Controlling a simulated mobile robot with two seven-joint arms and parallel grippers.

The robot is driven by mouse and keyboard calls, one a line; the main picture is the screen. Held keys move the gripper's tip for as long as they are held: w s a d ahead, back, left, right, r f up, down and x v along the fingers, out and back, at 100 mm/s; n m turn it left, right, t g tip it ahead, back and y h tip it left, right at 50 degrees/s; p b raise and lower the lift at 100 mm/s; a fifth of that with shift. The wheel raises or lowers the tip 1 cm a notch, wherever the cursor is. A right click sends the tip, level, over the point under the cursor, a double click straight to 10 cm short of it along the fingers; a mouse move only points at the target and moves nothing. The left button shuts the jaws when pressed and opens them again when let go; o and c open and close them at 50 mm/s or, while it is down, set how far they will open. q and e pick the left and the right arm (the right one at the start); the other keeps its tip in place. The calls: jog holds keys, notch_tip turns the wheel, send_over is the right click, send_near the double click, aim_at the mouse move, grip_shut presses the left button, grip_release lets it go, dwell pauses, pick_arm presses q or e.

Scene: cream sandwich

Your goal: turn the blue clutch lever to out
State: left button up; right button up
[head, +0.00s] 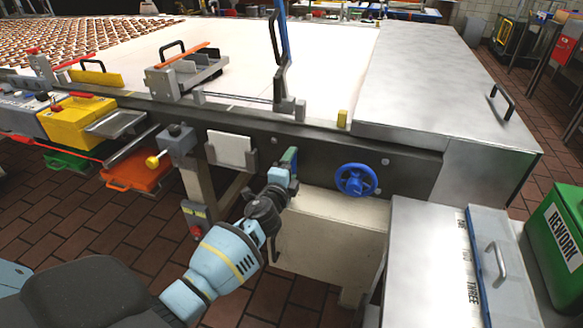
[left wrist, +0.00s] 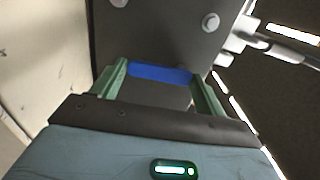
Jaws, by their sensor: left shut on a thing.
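My left gripper (head: 290,162) reaches up to the dark front rail of the machine, left of the blue handwheel. In the left wrist view its two green fingers (left wrist: 162,80) stand at either end of a blue bar (left wrist: 158,73), which I take to be the clutch lever's grip. The gripper is shut on this bar. In the head view the lever is mostly hidden by the fingers, and I cannot read its position or any marking. My right gripper is not in view.
The blue handwheel (head: 356,180) sits right of the gripper. A cream box (head: 325,245) stands below. A steel cabinet (head: 425,240) and green REWORK bin (head: 560,235) are at right.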

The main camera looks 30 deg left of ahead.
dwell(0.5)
pick_arm(q)
jog(key=o, duration=1.4)
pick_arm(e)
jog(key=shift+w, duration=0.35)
pick_arm(q)
jog(key=p+v, duration=0.1)
jog(key=v, duration=0.6)
jog(key=shift+s, duration=0.4)
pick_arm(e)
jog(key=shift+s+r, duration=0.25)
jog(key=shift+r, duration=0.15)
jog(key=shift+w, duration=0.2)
